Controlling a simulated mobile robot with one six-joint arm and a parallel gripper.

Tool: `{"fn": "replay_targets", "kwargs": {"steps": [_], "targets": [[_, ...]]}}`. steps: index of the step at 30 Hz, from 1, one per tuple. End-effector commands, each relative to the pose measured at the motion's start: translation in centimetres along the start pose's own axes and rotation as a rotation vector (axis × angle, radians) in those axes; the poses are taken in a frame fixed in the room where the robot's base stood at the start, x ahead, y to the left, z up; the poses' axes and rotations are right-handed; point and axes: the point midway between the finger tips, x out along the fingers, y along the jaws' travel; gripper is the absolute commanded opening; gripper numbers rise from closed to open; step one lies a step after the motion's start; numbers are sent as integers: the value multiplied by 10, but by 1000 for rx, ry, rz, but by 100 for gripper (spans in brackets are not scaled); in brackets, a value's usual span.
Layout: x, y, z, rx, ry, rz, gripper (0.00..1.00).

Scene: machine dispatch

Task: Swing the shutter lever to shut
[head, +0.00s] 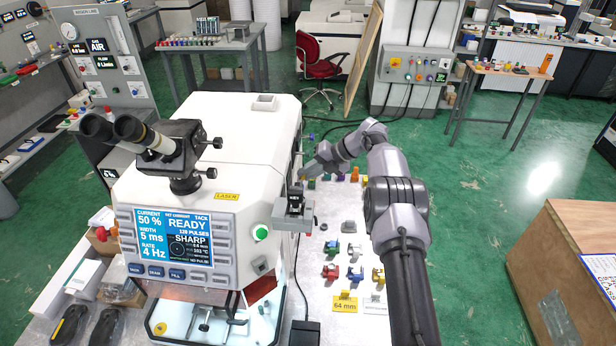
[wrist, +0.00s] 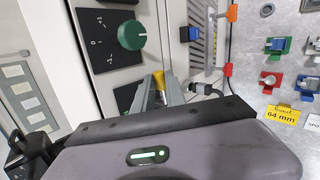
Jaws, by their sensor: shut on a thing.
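The shutter lever shows in the wrist view as a yellow grip (wrist: 158,79) low on the side of the white machine, by a dark plate. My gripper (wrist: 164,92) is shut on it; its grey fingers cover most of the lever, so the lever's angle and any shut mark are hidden. In the head view my gripper (head: 305,176) reaches against the right side of the white laser machine (head: 240,130), and the lever itself cannot be made out there.
A green knob (wrist: 131,35) on a scaled plate sits just above the lever. A box marked KEY (head: 294,203) juts from the machine's side. Coloured clamps (head: 331,272) and a yellow 64 mm sign (head: 345,304) stand on the bench to the right.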

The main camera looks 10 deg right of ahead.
Motion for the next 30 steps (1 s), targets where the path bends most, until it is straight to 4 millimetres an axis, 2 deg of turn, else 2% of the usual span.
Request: {"fn": "replay_targets", "kwargs": {"steps": [10, 11, 14, 24, 26, 30], "targets": [[1, -1, -1, 3, 4, -1, 0], [1, -1, -1, 3, 4, -1, 18], [1, -1, -1, 2, 4, 0, 38], [-3, 0, 0, 2, 2, 0, 38], [-11, 0, 0, 2, 1, 0, 38], [-51, 0, 1, 2, -1, 0, 38]]}}
